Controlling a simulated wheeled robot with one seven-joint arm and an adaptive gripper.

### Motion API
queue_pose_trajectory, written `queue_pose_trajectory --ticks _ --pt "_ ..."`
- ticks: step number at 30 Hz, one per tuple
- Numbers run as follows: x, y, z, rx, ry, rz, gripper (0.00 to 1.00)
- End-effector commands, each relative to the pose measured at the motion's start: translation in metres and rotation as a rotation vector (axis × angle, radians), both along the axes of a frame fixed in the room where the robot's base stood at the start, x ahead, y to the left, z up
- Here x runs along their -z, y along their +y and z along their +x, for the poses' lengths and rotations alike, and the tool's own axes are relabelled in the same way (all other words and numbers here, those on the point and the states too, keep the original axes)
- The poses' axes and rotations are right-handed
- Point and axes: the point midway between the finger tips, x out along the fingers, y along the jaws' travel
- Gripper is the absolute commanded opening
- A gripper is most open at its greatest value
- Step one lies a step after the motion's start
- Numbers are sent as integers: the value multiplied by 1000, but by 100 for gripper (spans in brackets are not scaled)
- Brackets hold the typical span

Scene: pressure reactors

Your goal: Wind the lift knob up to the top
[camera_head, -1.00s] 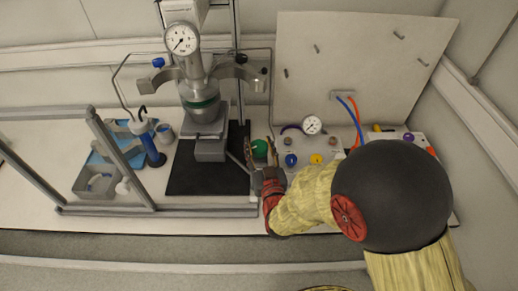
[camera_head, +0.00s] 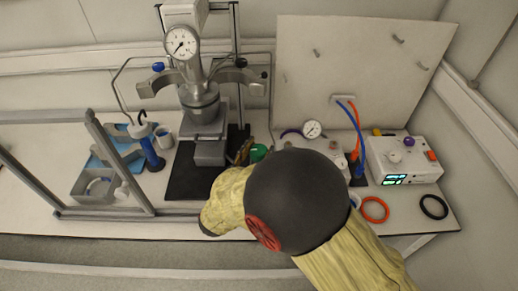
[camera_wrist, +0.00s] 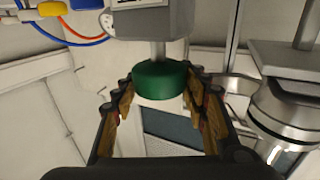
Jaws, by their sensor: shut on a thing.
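The lift knob is a green round knob (camera_wrist: 160,82) on a metal shaft, in the middle of the wrist view. My gripper (camera_wrist: 160,88) has its fingers on both sides of it and is shut on it. In the head view the knob (camera_head: 258,152) shows partly, and my arm hides most of my gripper. The reactor's steel vessel (camera_head: 201,105) sits up under its head, with a grey block (camera_head: 209,153) below it on the stand.
A pressure gauge (camera_head: 181,43) tops the reactor. Curved clamp arms (camera_head: 237,76) flank it. A metal frame (camera_head: 118,160) and grey tray (camera_head: 97,187) stand left. A white control box (camera_head: 404,160), red ring (camera_head: 375,209) and black ring (camera_head: 434,207) lie right.

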Motion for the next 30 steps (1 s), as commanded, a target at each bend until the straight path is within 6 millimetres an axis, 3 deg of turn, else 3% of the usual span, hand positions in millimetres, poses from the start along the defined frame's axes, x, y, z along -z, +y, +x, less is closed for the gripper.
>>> queue_pose_trajectory --ticks 17,18,27,30 --pt "-1 1 0 33 -2 -1 18" --pt "-1 1 0 33 -2 -1 45" --pt "0 0 0 33 -1 -1 62" --pt "0 0 0 33 -1 -1 63"
